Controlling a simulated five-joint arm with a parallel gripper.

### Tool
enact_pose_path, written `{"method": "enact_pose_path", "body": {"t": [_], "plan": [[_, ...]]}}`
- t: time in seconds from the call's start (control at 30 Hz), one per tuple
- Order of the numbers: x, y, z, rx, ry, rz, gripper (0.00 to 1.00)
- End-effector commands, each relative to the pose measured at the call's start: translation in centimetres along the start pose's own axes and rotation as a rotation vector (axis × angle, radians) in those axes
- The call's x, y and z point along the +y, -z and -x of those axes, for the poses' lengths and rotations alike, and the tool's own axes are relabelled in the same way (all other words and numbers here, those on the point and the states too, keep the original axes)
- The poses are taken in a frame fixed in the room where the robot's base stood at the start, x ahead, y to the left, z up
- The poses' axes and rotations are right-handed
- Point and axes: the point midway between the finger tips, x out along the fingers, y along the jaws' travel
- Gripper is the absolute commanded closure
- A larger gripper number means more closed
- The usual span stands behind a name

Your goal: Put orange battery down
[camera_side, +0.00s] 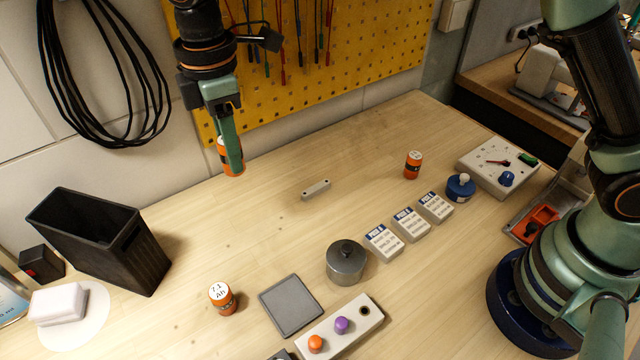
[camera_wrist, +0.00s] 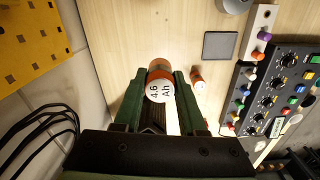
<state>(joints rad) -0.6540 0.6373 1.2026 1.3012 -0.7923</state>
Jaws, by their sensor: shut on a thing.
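My gripper (camera_side: 230,150) is shut on an orange battery (camera_side: 224,158) and holds it up in the air near the pegboard. In the wrist view the held battery (camera_wrist: 160,85) sits between the green fingers and its white end reads "4.6 Ah". A second orange battery (camera_side: 222,299), marked "7.1 Ah", stands upright on the bench at the lower left; it also shows in the wrist view (camera_wrist: 198,79). A third orange battery (camera_side: 412,165) stands at the back right. A grey square pad (camera_side: 291,305) lies bare at the front.
A black bin (camera_side: 105,240) stands at the left, near a white block (camera_side: 58,304) on a round mat. A metal pot (camera_side: 346,262), several labelled blocks (camera_side: 383,243) and a small grey bar (camera_side: 316,189) are on the bench. The left middle of the bench is clear.

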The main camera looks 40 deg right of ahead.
Motion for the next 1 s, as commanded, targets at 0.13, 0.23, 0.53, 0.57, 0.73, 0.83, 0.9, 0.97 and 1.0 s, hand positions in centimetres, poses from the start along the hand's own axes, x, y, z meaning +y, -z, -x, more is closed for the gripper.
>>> {"method": "enact_pose_path", "body": {"t": [0.13, 0.23, 0.53, 0.57, 0.73, 0.83, 0.9, 0.97, 1.0], "plan": [[0.1, 0.1, 2.0, 0.002, -0.002, 0.000, 1.00], [0.3, -0.4, 2.8, 0.001, -0.001, -0.015, 1.00], [4.8, -9.7, 3.6, 0.000, 0.000, -0.312, 1.00], [5.3, -11.1, 3.7, 0.000, -0.001, -0.359, 1.00], [7.0, -19.4, 4.0, 0.001, -0.001, -0.620, 1.00], [7.2, -24.3, 4.0, 0.000, 0.000, -0.777, 1.00], [7.0, -27.8, 4.0, 0.001, -0.002, -0.890, 1.00], [6.6, -30.7, 4.0, 0.001, -0.001, -0.989, 1.00], [6.2, -32.6, 4.0, 0.000, -0.001, -1.054, 1.00]]}}
